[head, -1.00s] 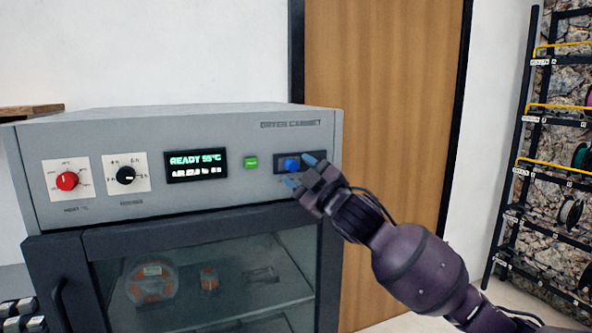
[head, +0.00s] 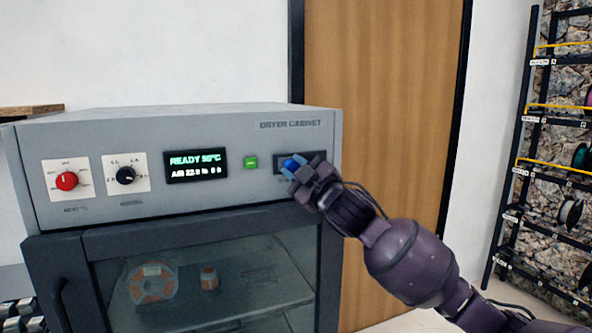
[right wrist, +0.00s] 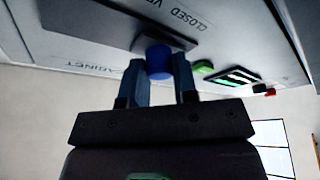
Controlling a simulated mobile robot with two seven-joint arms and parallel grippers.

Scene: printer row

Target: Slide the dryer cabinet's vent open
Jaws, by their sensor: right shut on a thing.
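The dryer cabinet (head: 225,205) is a grey box with a dark glass door below its control panel. Its vent is a dark slot plate (head: 317,158) at the panel's right end, with a blue slider knob (head: 291,163). My right gripper (head: 297,168) is at the knob, its blue fingertips shut on it. In the right wrist view the blue knob (right wrist: 159,62) sits between the two fingers of the gripper (right wrist: 160,80), and the label "CLOSED" shows on the panel beside the plate. The gripper hides part of the slot. My left gripper is not in view.
Left of the vent are a green button (head: 251,162), a display (head: 196,166) reading "READY", a black dial (head: 125,175) and a red dial (head: 66,181). A wooden door (head: 385,100) stands behind. A spool rack (head: 515,160) is at the far right.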

